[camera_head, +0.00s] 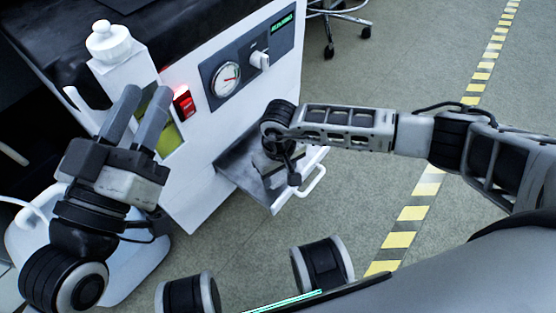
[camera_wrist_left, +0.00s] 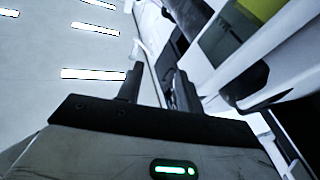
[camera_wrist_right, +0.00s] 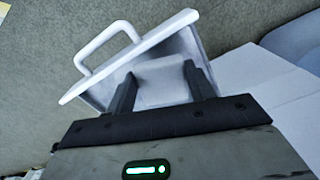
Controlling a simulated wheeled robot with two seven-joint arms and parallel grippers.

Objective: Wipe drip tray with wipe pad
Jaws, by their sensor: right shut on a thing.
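The drip tray (camera_head: 236,172) is a grey pulled-out tray low on the white cabinet, with a white front and a bar handle (camera_head: 315,187). In the right wrist view the tray front (camera_wrist_right: 150,43) and handle (camera_wrist_right: 86,66) lie just past my fingers. My right gripper (camera_head: 268,168) reaches down into the tray. In the right wrist view its fingers (camera_wrist_right: 158,80) are shut on a pale block, the wipe pad (camera_wrist_right: 160,76). Whether the pad touches the tray floor I cannot tell. My left gripper (camera_head: 145,95) is raised before the cabinet, fingers apart and empty; it also shows in the left wrist view (camera_wrist_left: 158,78).
The white cabinet (camera_head: 200,200) carries a gauge (camera_head: 226,78), a red switch (camera_head: 184,103) and a knob (camera_head: 260,60). A white capped bottle (camera_head: 109,42) stands above my left gripper. The floor (camera_head: 410,75) right of the cabinet is open, with a striped line (camera_head: 412,213).

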